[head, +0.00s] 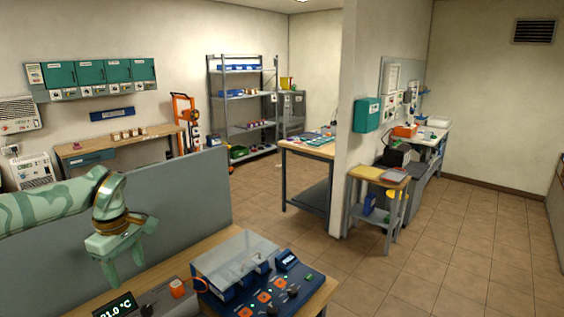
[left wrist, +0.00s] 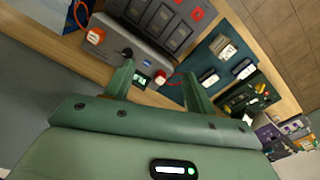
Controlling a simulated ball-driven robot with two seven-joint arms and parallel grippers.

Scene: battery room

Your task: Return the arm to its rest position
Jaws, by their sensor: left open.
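My left arm comes in from the left in the head view, pale green with a brass-coloured wrist ring. My left gripper (head: 124,266) points down, open, with nothing seen between its fingers. It hangs above the left part of the wooden bench (head: 214,246), apart from the devices there. In the left wrist view the two green fingers of the left gripper (left wrist: 157,82) stand apart, with a grey device (left wrist: 160,62) beyond them. My right arm and right gripper are not in view.
The bench carries a blue control panel (head: 275,300) with orange switches and a clear cover (head: 232,256), and a temperature display (head: 116,308). A grey partition (head: 190,190) stands behind the gripper. The tiled floor (head: 440,250) on the right is clear.

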